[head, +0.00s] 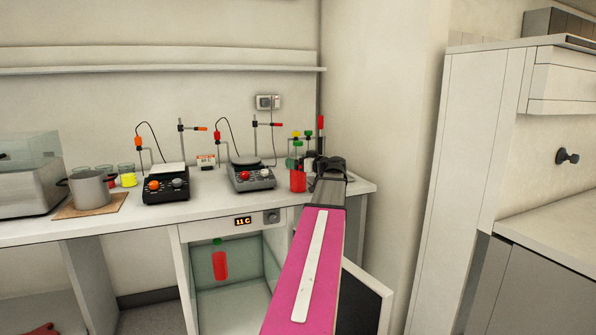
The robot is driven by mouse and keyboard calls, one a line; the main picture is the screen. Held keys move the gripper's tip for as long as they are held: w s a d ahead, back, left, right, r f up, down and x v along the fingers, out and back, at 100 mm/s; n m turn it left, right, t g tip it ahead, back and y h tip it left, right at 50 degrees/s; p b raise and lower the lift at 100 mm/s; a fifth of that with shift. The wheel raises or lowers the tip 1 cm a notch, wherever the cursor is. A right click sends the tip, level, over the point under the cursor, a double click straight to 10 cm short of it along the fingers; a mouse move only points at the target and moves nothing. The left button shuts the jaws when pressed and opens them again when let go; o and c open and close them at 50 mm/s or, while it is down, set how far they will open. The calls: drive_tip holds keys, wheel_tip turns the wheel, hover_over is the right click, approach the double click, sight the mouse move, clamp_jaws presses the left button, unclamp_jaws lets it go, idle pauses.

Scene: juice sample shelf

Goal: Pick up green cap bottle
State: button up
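A bottle of red liquid with a green cap (298,180) stands on the counter near its right end. My gripper (316,165) is just to the right of this bottle at about its height. Its fingers are small, dark and partly merged with the things behind, so I cannot tell whether they are open or touch the bottle. Another green-capped bottle of red liquid (220,262) is inside the open lit compartment under the counter. Further green, yellow and red caps (308,135) show behind the counter bottle, their bodies mostly hidden.
Two hotplate stirrers (165,186) (250,177) with stands are left of the bottle. A grey pot (89,188) on a board, beakers with yellow and red contents (127,175) and a clear-lidded box (30,170) are further left. A wall closes off the counter's right end.

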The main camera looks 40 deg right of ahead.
drive_tip(key=shift+w, duration=0.2)
drive_tip(key=c, duration=1.4)
drive_tip(key=shift+o, duration=0.2)
drive_tip(key=shift+r, duration=0.1)
